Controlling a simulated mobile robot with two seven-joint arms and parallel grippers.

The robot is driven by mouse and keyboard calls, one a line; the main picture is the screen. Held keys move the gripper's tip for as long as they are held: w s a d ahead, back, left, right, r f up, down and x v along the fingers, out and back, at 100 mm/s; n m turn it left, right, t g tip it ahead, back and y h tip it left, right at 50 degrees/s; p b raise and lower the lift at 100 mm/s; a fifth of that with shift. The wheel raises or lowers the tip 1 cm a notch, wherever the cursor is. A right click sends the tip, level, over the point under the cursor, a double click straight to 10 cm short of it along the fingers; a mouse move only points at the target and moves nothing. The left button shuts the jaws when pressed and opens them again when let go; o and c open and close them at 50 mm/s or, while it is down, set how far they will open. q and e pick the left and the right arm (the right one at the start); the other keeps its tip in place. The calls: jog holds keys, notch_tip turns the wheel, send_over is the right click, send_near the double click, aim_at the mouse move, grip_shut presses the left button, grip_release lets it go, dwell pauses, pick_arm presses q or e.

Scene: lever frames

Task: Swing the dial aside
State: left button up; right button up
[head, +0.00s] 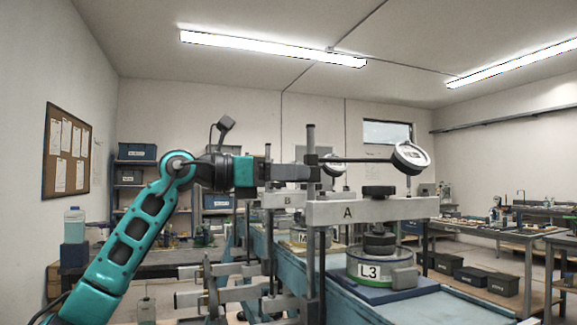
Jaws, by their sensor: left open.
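The dial (411,158) is a round white-faced gauge at the right end of a thin dark horizontal rod (365,160). The rod runs from a clamp on an upright dark post (311,140) beside the frame marked A (380,210). The dial sits above and slightly right of the dark screw knob (379,191) on that frame. My left gripper (302,172) comes in level from the left and is open. Its fingertips are at or close to the post, left of the rod; I cannot tell if they touch. My right gripper is not in view.
A round container labelled L3 (370,271) stands under frame A on the blue bench (350,308). A second frame marked B (286,201), with another dial (334,166), stands behind. Grey metal bars (225,298) stick out at lower centre. The space above the dial is clear.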

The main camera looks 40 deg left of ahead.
pick_arm(q)
grip_shut()
dwell(0.5)
